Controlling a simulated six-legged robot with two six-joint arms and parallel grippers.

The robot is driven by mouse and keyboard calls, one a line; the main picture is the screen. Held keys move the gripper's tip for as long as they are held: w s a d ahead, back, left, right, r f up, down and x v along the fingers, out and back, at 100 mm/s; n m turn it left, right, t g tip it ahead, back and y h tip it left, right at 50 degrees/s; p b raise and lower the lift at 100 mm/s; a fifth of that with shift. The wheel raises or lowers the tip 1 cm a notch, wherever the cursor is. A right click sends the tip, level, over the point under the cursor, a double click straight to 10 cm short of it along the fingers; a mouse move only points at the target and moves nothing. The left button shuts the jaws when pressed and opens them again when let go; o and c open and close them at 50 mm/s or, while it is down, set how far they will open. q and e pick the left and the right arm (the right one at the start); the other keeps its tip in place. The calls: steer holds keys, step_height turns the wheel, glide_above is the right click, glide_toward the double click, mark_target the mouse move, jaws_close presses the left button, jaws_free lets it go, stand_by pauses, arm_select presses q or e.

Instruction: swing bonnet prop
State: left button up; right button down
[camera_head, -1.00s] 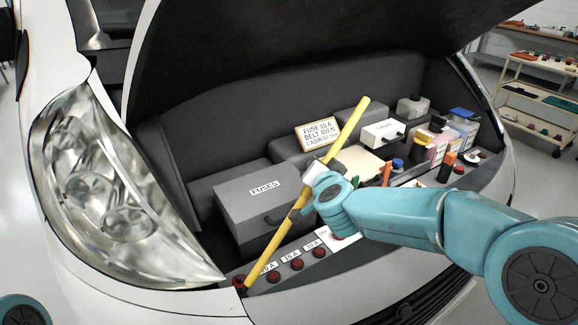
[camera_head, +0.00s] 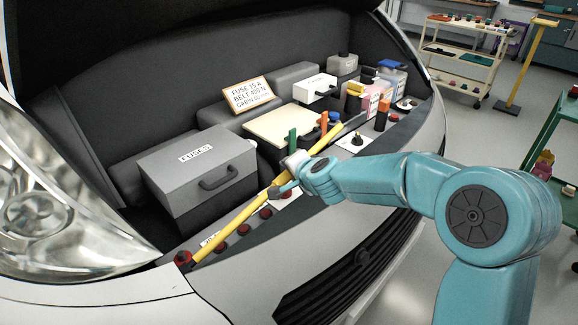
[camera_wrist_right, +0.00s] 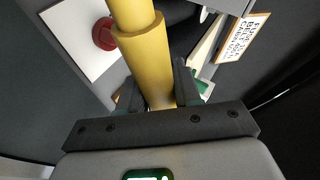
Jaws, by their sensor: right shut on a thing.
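The yellow bonnet prop (camera_head: 230,225) is a long rod with its lower end at a red pivot (camera_head: 183,259) at the front left of the engine bay. It leans low, slanting up to the right along the front edge. My right gripper (camera_head: 284,186) is shut on the rod partway along it. In the right wrist view the rod (camera_wrist_right: 146,55) runs between the two fingers of the gripper (camera_wrist_right: 158,95). The dark raised bonnet (camera_head: 130,30) hangs above the bay. My left gripper is not in view.
A grey fuse box (camera_head: 195,175) with a handle stands behind the rod. Red knobs (camera_head: 243,229) line the front ledge. A sign (camera_head: 248,94), a white box (camera_head: 315,88) and several bottles (camera_head: 378,95) lie further back. A trolley (camera_head: 465,65) stands beyond on the floor.

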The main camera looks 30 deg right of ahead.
steer(key=shift+a, duration=0.1)
steer(key=c, duration=0.9)
jaws_free()
steer(key=shift+f, duration=0.1)
steer(key=shift+o, duration=0.2)
steer(key=shift+s+r, duration=0.3)
steer(key=p+v, duration=0.4)
steer(key=v, duration=1.1)
steer(key=shift+s+p, duration=0.25)
steer(key=shift+p, duration=0.05)
